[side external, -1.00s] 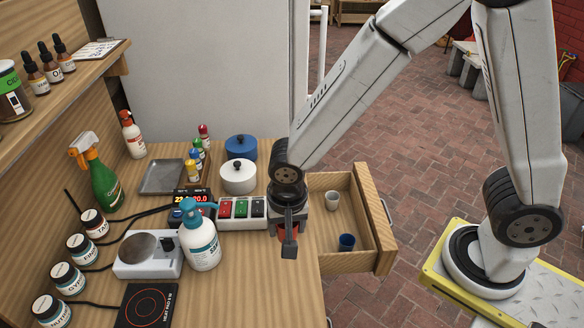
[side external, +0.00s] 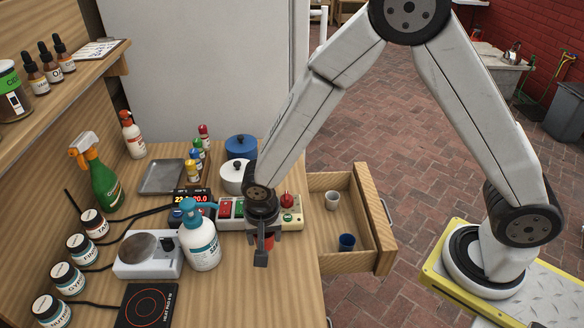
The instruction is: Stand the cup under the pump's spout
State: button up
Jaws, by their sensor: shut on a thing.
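My gripper (side external: 264,250) is shut on a small red thing, likely the cup (side external: 269,242). Most of it is hidden by the jaws, and I cannot tell its exact shape or whether it touches the counter. The pump (side external: 203,245) is a white bottle with a teal label and teal pump head (side external: 197,205). It stands upright on the counter, to the left of my gripper and apart from it. I cannot make out clearly where its spout ends.
A switch box with a red knob (side external: 288,202) stands behind my gripper. A white scale (side external: 146,255) and a black hot plate (side external: 149,305) lie left. An open drawer (side external: 330,240) at right holds a pale cup (side external: 332,200) and a blue cup (side external: 347,242). The front counter is clear.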

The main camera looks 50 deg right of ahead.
jog(key=shift+w+f, duration=0.2)
jog(key=shift+f, duration=0.4)
jog(key=shift+a+f, duration=0.1)
jog(key=shift+f, duration=1.1)
jog(key=shift+f, duration=0.15)
jog(key=o, duration=1.2)
notch_tip(320, 180, up, 12)
jog(key=s, duration=0.1)
jog(key=shift+a, duration=0.45)
jog(key=shift+d, duration=0.1)
